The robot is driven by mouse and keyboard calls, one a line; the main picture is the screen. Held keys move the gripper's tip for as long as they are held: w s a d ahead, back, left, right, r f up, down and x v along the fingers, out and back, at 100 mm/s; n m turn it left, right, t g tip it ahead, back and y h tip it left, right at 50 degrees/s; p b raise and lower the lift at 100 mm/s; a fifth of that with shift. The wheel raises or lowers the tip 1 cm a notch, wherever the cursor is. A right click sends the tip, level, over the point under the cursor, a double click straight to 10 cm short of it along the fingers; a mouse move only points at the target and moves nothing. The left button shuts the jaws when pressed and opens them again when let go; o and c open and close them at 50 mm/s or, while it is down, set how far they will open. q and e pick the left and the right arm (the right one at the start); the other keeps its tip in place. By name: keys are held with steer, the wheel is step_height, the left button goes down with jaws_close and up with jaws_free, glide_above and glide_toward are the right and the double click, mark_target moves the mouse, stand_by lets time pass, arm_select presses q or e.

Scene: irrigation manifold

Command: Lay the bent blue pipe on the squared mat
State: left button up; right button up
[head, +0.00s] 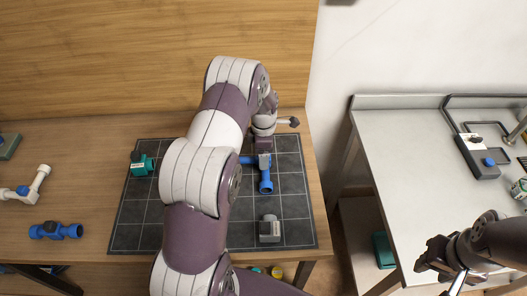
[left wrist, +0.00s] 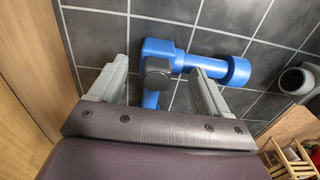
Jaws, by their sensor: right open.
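The bent blue pipe (head: 266,184) lies on the dark squared mat (head: 292,200), right of its middle. In the left wrist view the pipe (left wrist: 205,63) shows its corner, two arms and a dark grey round part. My left gripper (head: 262,152) is directly over the pipe, partly hidden by its own wrist in the head view. In the left wrist view its fingers (left wrist: 155,88) are spread apart, with the pipe's corner between and beyond them and a gap at each side. My right gripper (head: 432,262) is open and empty beside the grey counter, far from the mat.
A teal fitting (head: 142,165) and a grey fitting (head: 270,229) sit on the mat. A straight blue pipe (head: 56,231) and a white pipe (head: 30,186) lie on the wooden table left of it. A grey counter (head: 400,150) stands at right. My left arm hides the mat's middle.

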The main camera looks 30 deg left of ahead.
arm_select(q)
steer(key=shift+r, duration=0.3)
step_height(320, 180, up, 12)
steer(key=b, duration=0.2)
steer(key=s+d+m, duration=0.6)
steer(key=s+m, duration=0.4)
steer(key=m, duration=0.2)
steer(key=s+d+m+t, duration=0.1)
steer(key=s+d+m, duration=0.5)
steer(key=s+m, duration=0.3)
steer(key=m, duration=0.3)
steer(key=shift+s, duration=0.4)
steer(key=shift+s, duration=0.1)
steer(key=shift+c, duration=0.2)
